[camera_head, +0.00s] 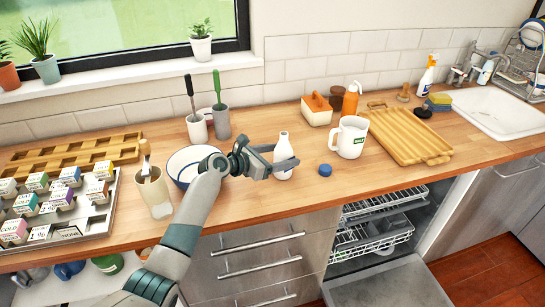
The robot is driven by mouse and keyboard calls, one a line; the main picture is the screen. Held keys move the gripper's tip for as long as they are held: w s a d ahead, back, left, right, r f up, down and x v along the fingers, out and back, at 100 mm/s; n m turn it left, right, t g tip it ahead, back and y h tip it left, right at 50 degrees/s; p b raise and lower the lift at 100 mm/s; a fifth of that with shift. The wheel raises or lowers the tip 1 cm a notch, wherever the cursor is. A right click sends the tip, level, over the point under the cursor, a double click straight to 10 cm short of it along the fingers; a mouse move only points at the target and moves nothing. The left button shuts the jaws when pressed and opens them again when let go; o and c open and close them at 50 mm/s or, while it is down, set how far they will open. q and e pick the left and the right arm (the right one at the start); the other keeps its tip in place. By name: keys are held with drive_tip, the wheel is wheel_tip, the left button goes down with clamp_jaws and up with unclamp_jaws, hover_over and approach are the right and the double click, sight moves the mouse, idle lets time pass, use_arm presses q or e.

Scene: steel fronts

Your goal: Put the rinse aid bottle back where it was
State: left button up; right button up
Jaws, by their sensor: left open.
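A small white bottle (283,143), which I take for the rinse aid bottle, stands upright on the wooden counter with its narrow neck uncovered. My left gripper (280,158) reaches it from the left. Its fingers are open, one in front of the bottle's lower part and one at its left side. I cannot tell whether they touch it. A loose blue cap (325,170) lies on the counter to the right of the bottle. My right gripper is not in view.
A white jug (351,138) stands right of the bottle, near a wooden tray (405,135). A white bowl (183,165) and a beige cup (155,195) are beside my left arm. Below, the dishwasher (390,283) is open with racks showing. The front counter edge is clear.

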use_arm(q)
drive_tip(key=b+v, duration=0.1)
drive_tip(key=v, duration=1.1)
idle(0.5)
